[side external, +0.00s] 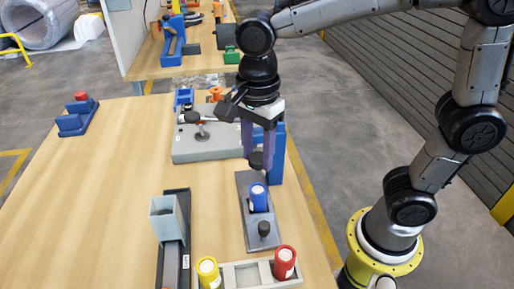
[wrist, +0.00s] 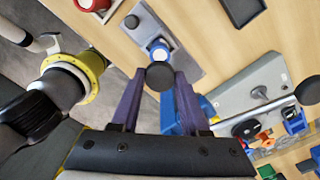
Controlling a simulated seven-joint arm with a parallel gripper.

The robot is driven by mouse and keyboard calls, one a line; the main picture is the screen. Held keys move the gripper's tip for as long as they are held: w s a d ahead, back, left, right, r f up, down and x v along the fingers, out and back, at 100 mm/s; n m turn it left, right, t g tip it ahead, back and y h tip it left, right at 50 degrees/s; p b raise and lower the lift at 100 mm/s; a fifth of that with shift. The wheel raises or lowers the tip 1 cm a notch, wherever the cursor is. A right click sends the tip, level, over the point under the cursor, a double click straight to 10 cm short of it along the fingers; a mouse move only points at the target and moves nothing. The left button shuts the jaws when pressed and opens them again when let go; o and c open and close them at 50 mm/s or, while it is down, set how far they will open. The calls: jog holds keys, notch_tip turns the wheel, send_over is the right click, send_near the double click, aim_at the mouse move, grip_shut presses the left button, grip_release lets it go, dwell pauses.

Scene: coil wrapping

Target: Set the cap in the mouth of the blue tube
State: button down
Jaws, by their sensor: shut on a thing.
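My gripper (side external: 258,151) has purple fingers and points down over the grey plate. It is shut on a dark round cap (side external: 256,161), which also shows between the fingertips in the wrist view (wrist: 160,76). The blue tube (side external: 259,199), with a white label, stands upright on the grey plate (side external: 247,238). The cap is above the tube and apart from it, a little toward the plate's far end in the side view. In the wrist view the tube (wrist: 159,52) is partly hidden behind the cap.
A dark knob (side external: 264,228) stands on the plate in front of the tube. A yellow tube (side external: 208,272) and a red tube (side external: 285,263) stand in a grey tray nearer. A blue upright block (side external: 277,155) is close to the gripper.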

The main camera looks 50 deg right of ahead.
send_over(258, 190)
jog(key=shift+f, duration=2.55)
jog(key=shift+f, duration=0.8)
jog(key=shift+c, duration=1.6)
grip_release()
notch_tip(258, 190, up, 14)
jog(key=shift+f, duration=0.2)
jog(key=shift+r, duration=0.1)
